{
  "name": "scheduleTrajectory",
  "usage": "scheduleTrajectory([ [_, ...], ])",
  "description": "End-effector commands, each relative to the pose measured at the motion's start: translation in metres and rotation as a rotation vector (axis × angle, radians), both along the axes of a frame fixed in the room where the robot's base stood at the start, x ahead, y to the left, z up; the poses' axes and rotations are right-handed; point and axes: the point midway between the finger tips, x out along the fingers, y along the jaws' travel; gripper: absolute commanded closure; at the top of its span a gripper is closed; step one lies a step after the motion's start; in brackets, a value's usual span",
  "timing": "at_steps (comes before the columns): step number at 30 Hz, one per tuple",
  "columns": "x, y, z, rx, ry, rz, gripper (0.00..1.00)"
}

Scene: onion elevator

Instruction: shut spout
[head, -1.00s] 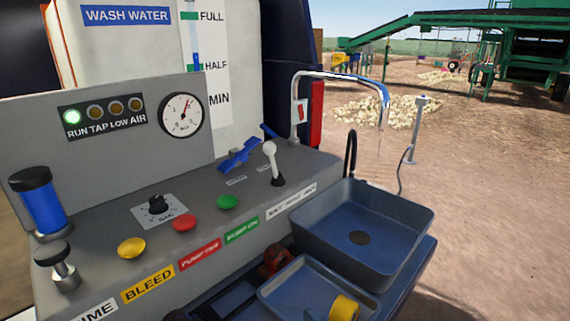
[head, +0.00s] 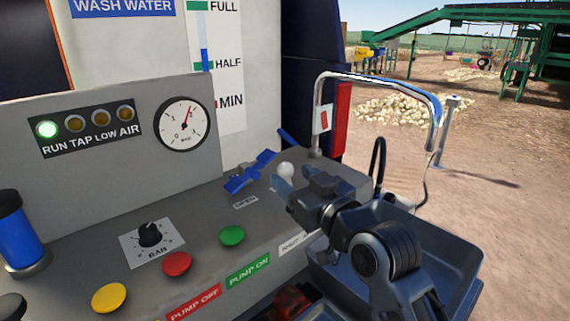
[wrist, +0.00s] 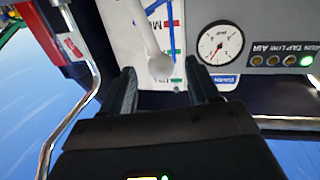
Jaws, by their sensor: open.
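The fingers are open, with visible gaps either side of the knob.
A blue handle (head: 250,172) lies left of the lever, by an OPEN label (head: 245,202). Green (head: 232,236), red (head: 177,264) and yellow (head: 109,298) buttons, a knob (head: 150,234) and a gauge (head: 185,124) are on the panel. The green RUN lamp (head: 47,129) is lit.

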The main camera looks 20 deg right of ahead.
Motion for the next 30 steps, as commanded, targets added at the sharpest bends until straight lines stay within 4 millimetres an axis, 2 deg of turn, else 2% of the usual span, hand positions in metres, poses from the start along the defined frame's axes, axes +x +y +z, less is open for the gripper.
scheduleTrajectory([
  [3, 0.02, 0.002, 0.003, -0.002, 0.0, 0.0, 0.4],
  [9, 0.045, 0.006, 0.002, -0.002, 0.0, 0.0, 0.4],
  [14, 0.054, 0.006, 0.001, 0.0, -0.001, -0.001, 0.4],
  [21, 0.055, 0.007, 0.0, 0.0, -0.001, -0.001, 0.4],
  [23, 0.055, 0.007, 0.0, 0.0, -0.001, -0.001, 0.43],
  [30, 0.054, 0.007, 0.0, 0.0, -0.001, -0.001, 0.66],
])
